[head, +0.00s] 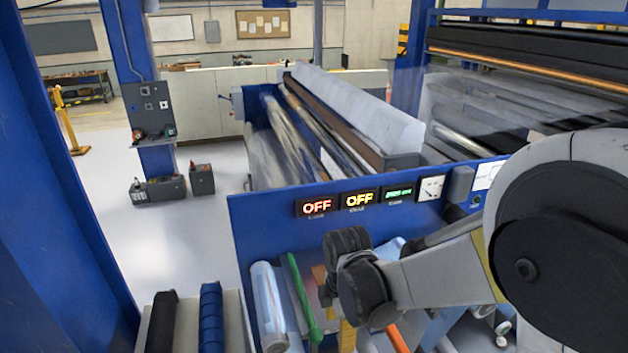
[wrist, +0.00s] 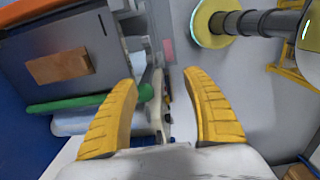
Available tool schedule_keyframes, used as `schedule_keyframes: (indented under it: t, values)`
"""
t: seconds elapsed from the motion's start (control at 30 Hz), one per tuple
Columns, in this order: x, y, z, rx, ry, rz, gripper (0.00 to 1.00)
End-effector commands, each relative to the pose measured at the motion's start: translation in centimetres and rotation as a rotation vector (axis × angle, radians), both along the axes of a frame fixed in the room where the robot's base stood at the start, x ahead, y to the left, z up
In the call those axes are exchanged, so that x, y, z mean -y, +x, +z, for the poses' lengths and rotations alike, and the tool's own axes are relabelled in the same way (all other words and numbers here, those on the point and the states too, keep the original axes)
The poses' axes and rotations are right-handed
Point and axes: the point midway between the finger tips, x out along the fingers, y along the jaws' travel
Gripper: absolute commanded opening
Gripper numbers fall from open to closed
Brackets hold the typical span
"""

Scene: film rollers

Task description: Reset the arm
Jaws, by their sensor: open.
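My arm (head: 440,275) reaches in from the right of the head view, bent in front of the blue machine panel. My gripper (wrist: 160,79) shows in the wrist view as two yellow fingers spread wide apart. Nothing is held between them. Behind the gap are parts of the machine and grey floor, apart from the fingers. In the head view the gripper is mostly hidden behind my own arm links.
A green bar (head: 303,300) and a pale roll (head: 268,305) stand below the blue panel (head: 270,215), left of my arm. Black (head: 162,322) and blue (head: 211,318) rolls lie at lower left. In the wrist view, a yellow-flanged spool (wrist: 215,24) is at upper right.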

Motion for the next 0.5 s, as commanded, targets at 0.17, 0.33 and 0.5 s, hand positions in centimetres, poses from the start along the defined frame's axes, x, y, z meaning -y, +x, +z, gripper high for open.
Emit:
schedule_keyframes:
  t: [0.17,0.33,0.5]
  values:
    - [0.9,-0.3,-1.2,0.029,0.012,-0.100,0.58]
    - [1.9,-0.6,-2.0,0.067,0.032,-0.227,0.58]
    - [3.3,-1.2,-3.2,0.109,0.059,-0.383,0.58]
